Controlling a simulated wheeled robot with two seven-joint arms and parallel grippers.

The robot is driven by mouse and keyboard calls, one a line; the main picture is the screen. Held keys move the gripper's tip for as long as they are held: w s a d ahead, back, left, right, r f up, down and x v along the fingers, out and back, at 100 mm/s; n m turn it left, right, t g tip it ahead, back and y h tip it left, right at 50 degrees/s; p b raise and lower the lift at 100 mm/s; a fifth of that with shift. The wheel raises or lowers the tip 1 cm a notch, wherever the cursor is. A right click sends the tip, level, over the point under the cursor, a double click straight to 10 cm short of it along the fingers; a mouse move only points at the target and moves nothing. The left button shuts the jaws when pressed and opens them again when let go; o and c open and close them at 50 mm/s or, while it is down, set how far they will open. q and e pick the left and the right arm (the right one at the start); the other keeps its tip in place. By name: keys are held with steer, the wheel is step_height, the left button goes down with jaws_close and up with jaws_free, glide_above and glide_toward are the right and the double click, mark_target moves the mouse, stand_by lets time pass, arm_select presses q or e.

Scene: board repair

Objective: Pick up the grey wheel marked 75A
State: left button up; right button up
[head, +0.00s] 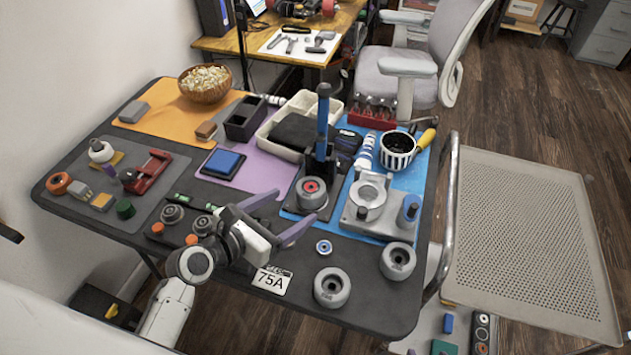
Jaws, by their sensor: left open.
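A white card reading 75A (271,281) lies near the table's front edge. A grey wheel (332,288) sits flat just right of the card. A second grey wheel (398,261) sits farther right, near the table's front right corner. No marking is legible on either wheel. My left gripper (297,204) is open and empty, its two fingers spread above the table. It is up and left of both grey wheels, close to the press, and touches neither wheel. My right gripper is not in view.
A blue-handled press (322,130) with a grey round part (311,192) stands beyond my gripper. A grey clamp fixture (368,198) stands on the blue mat to the right. A small blue-and-white bearing (324,247) lies behind the nearer wheel. Dark bare table surrounds the wheels.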

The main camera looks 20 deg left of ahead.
mark_target(305, 194)
arm_select(q)
steer(key=x, duration=0.3)
steer(key=shift+d, duration=0.15)
steer(key=x, duration=0.5)
steer(key=shift+w+r+b, duration=0.2)
steer(key=shift+w+b, duration=0.2)
steer(key=shift+w, duration=0.05)
steer(key=shift+c, duration=0.4)
steer(key=shift+a, duration=0.25)
steer(key=c, duration=1.1)
steer(key=shift+c, duration=0.3)
steer(key=shift+r, duration=0.2)
